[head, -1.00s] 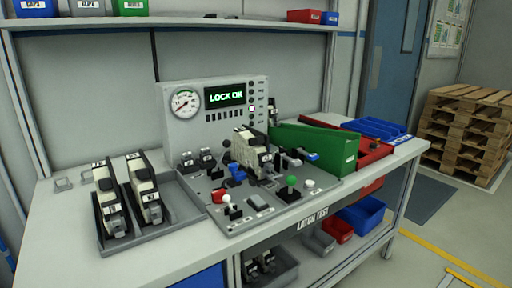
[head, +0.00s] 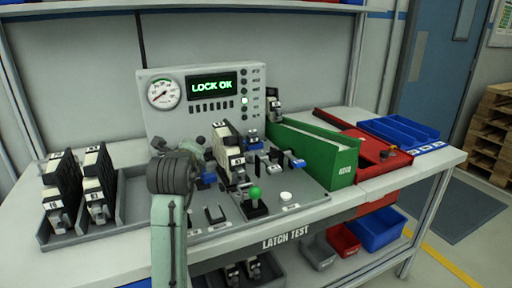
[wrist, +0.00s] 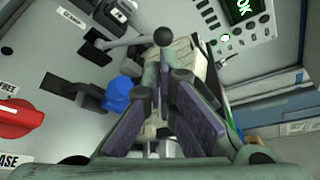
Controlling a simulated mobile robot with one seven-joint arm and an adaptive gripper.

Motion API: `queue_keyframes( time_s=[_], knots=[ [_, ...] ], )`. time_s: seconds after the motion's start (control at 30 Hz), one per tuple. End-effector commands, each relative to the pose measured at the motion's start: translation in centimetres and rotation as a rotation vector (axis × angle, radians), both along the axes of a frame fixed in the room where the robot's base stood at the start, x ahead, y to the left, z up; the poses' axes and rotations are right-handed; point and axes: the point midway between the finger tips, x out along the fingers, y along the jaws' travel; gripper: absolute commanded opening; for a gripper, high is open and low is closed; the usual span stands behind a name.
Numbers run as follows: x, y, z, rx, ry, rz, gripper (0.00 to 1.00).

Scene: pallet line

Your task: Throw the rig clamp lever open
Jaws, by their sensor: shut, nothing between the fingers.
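The test rig panel (head: 232,213) carries a latch unit (head: 230,150) in its middle. In the wrist view, a grey lever bar (wrist: 128,44) with a black ball knob (wrist: 164,35) lies just beyond my fingertips. A blue-handled part (wrist: 117,94) sits left of my fingers; its blue also shows in the head view (head: 208,178). In the head view my arm hides the panel's left part.
The display (head: 212,86) reads LOCK OK. A red knob (wrist: 20,117) is at the wrist view's left. A green bin (head: 340,163) is right of the panel; a grey tray (head: 128,205) with latch units is left.

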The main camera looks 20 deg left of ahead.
Motion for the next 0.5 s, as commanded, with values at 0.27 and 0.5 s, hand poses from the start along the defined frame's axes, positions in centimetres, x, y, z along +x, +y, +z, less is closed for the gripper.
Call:
queue_keyframes(
  time_s=[0.27, 0.5],
  knots=[
    [1.1, 0.4, -2.3, 0.041, 0.115, -0.045, 0.00],
    [4.7, 2.2, -3.7, 0.039, 0.112, -0.044, 0.00]
  ],
)
